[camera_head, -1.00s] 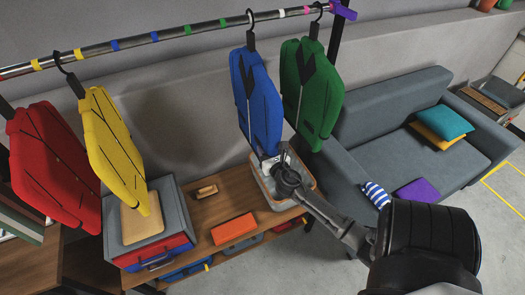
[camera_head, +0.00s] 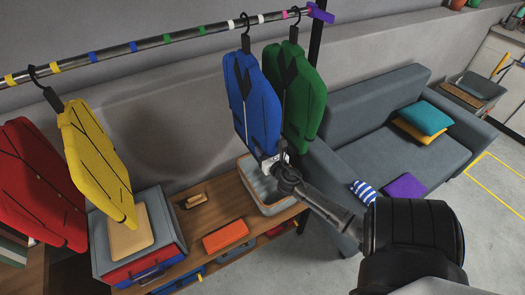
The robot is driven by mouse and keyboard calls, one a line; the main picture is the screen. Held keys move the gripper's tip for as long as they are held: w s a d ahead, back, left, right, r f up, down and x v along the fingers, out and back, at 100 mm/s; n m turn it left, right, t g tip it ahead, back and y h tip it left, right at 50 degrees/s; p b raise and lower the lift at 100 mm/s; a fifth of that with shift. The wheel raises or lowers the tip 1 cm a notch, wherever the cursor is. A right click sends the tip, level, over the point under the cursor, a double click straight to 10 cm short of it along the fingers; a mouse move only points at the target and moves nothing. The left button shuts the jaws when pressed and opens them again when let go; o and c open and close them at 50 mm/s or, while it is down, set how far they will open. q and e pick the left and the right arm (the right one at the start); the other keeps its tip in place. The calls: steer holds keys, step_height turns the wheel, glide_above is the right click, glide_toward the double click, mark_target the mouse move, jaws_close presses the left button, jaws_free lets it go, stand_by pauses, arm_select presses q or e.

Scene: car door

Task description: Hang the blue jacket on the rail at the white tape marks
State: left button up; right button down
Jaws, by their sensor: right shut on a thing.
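The blue jacket (camera_head: 255,105) hangs upright on a black hanger, whose hook (camera_head: 245,22) meets the rail (camera_head: 182,36) between the left white tape mark (camera_head: 231,24) and the right white tape mark (camera_head: 261,18). The hook looks to be over the rail. My right gripper (camera_head: 274,161) is shut on the jacket's lower edge; the fingertips are partly hidden. My left gripper is not in view.
The green jacket (camera_head: 305,95) hangs just right of the blue one, which partly covers it. The yellow jacket (camera_head: 95,155) and red jacket (camera_head: 38,180) hang at left. A grey bin (camera_head: 250,180) on the wooden bench stands below; a sofa (camera_head: 370,110) is right.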

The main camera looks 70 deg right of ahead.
stand_by(0.3)
steer(key=shift+f, duration=0.2)
steer(key=c, duration=0.8)
jaws_free()
steer(key=shift+o, duration=1)
steer(key=shift+f, duration=0.1)
steer(key=b+v, duration=0.2)
steer(key=v, duration=1.1)
steer(key=shift+s+a+b, duration=0.25)
steer(key=shift+s+b, duration=0.05)
steer(key=shift+b, duration=0.1)
